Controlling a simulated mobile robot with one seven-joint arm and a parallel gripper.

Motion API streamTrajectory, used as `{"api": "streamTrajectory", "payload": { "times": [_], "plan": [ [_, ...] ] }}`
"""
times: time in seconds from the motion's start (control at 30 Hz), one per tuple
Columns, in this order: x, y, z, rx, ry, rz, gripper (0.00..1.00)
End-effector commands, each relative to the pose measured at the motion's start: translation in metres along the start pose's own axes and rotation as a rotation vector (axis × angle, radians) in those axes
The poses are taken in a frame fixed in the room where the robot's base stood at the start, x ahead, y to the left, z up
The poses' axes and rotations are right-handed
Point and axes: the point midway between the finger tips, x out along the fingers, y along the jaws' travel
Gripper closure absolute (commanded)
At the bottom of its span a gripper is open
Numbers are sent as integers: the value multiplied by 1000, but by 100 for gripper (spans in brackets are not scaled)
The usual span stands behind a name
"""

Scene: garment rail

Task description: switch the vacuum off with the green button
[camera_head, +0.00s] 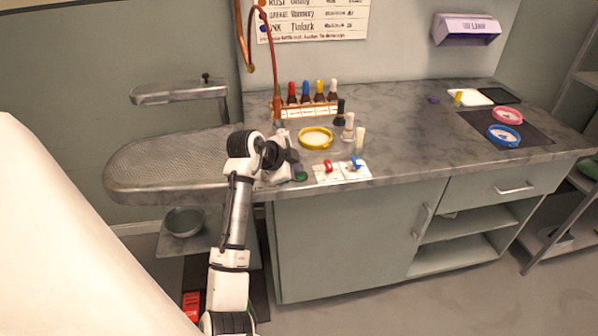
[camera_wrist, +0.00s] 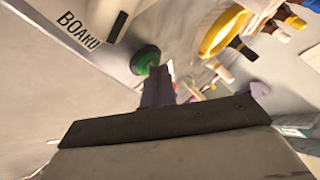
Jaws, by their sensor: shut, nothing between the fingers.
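The green button (camera_wrist: 145,60) is a round knob on the side of a pale box (camera_wrist: 112,22) whose visible lettering reads "BOARD". In the head view the green button (camera_head: 300,176) shows at the front edge of the grey counter, partly covered by my gripper. My gripper (camera_head: 296,165) is shut and empty, just above it. In the wrist view the purple-grey fingertips of my gripper (camera_wrist: 163,70) lie close at the button's lower right. I cannot tell whether they touch it.
A yellow-rimmed dish (camera_head: 315,138), a white card with red and blue items (camera_head: 342,172), and a rack of colored bottles (camera_head: 305,108) stand near my gripper. A perforated ironing board (camera_head: 165,165) extends left. A red pedal (camera_head: 191,305) is on the floor.

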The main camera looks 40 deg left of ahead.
Motion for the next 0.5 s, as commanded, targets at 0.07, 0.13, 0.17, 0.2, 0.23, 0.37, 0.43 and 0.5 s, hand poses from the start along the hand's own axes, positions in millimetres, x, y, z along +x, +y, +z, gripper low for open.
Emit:
{"api": "streamTrajectory", "payload": {
  "times": [0.07, 0.13, 0.17, 0.2, 0.23, 0.37, 0.43, 0.5],
  "plan": [
    [0, 0, 0, 0, 0, 1, 100],
    [0, 0, 0, 0, 0, 1, 100],
    [0, 0, 0, 0, 0, 0, 100],
    [-1, 0, 0, 0, 0, 0, 100],
    [-1, -1, -1, 1, 0, 0, 100],
    [-8, -6, -6, 2, 0, 0, 100],
    [-13, -10, -10, 2, 1, -1, 100],
    [-18, -14, -14, 2, 1, -1, 100]
  ]
}}
